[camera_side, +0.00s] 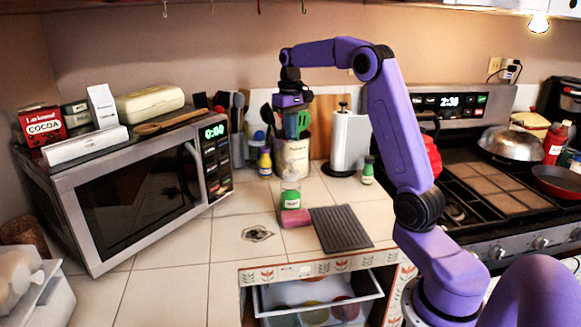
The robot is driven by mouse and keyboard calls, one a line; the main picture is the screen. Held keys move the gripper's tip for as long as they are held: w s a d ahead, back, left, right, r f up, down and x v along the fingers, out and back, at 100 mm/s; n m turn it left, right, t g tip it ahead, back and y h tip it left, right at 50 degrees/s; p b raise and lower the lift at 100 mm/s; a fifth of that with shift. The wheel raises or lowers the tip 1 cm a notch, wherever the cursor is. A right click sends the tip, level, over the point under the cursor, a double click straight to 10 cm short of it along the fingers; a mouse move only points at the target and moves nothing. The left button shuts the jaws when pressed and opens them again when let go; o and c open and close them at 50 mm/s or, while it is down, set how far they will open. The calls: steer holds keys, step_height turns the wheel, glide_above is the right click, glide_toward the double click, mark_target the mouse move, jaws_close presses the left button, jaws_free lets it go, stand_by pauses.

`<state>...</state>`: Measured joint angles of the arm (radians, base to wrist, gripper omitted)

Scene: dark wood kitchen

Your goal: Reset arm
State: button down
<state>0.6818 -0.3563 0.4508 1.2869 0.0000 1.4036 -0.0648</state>
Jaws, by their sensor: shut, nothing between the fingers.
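My purple arm rises from the lower right and bends over at the top. My gripper (291,104) hangs pointing down above the counter, in front of the utensil crock (292,158) in the picture. It is shut and holds nothing. Its fingertips are small and overlap the dark and green utensils behind them, so their exact outline is hard to see.
A green-lidded jar (290,198), pink sponge (294,218) and dark ridged mat (341,228) are on the tiled counter. An open drawer (318,295) juts out below. A microwave (130,185) stands left, a stove (490,190) right. A paper towel roll (349,142) stands behind.

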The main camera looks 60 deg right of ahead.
steer(key=s+a+f+n, duration=0.1)
steer(key=s+a+n, duration=0.3)
steer(key=a, duration=0.7)
steer(key=s+a+f+n, duration=0.1)
steer(key=s+a+n, duration=0.2)
steer(key=s+a, duration=0.55)
steer(key=s+a+f+n, duration=0.3)
steer(key=s+a+n, duration=0.1)
steer(key=s, duration=0.6)
steer(key=s+a+f+n, duration=0.3)
steer(key=s+n, duration=0.1)
steer(key=s, duration=0.7)
steer(key=shift+s+a+f+n, duration=0.15)
steer(key=shift+s+a+n, duration=0.05)
steer(key=shift+a+n, duration=0.15)
